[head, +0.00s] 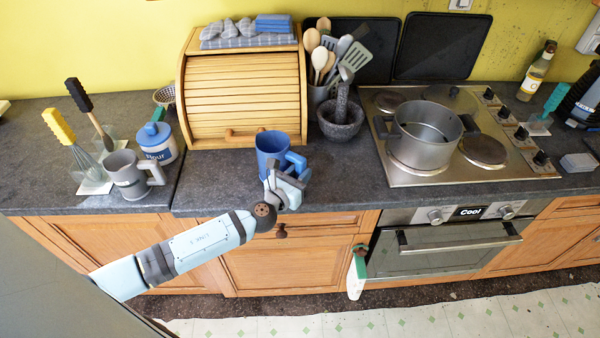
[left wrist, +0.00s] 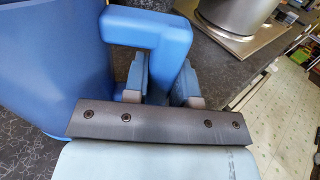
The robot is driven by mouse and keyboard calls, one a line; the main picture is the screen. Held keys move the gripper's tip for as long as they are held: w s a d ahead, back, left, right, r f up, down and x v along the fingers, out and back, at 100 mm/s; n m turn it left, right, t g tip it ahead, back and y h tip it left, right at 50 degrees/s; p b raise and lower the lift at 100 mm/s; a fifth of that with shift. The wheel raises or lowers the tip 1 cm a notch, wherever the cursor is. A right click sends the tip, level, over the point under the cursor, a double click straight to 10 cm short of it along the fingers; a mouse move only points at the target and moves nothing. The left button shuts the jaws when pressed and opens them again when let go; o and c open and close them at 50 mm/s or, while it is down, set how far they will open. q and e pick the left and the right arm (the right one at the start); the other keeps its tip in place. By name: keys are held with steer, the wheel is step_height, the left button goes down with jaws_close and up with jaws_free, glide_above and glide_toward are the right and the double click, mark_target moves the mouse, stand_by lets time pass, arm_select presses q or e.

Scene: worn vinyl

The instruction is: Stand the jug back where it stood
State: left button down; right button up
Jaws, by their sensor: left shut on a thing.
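The blue jug (head: 271,146) is upright in front of the wooden bread bin, close to the counter's front edge. Its handle (head: 295,161) points right and toward me. My left gripper (head: 287,181) is shut on this handle. In the left wrist view the handle (left wrist: 150,28) passes down between the two fingers of my left gripper (left wrist: 160,88), and the jug's body (left wrist: 45,60) fills the left side. The jug's underside is hidden, so I cannot tell whether it touches the counter. My right gripper is not in view.
The bread bin (head: 245,95) is behind. A mortar (head: 341,120) and a hob (head: 400,178) with a pot (head: 428,125) are to the right. Bare counter (head: 345,178) lies right of the jug.

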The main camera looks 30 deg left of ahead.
arm_select(q)
steer(key=shift+f+b, duration=0.25)
steer(key=shift+b, duration=0.05)
stand_by(0.6)
steer(key=shift+f+b, duration=0.4)
steer(key=shift+f, duration=0.05)
stand_by(0.4)
steer(key=c, duration=0.8)
jaws_free()
steer(key=shift+c, duration=0.2)
steer(key=shift+s, duration=0.1)
steer(key=s, duration=0.7)
steer(key=shift+s+a, duration=0.4)
steer(key=shift+a, duration=0.05)
steer(key=shift+s, duration=0.1)
stand_by(0.5)
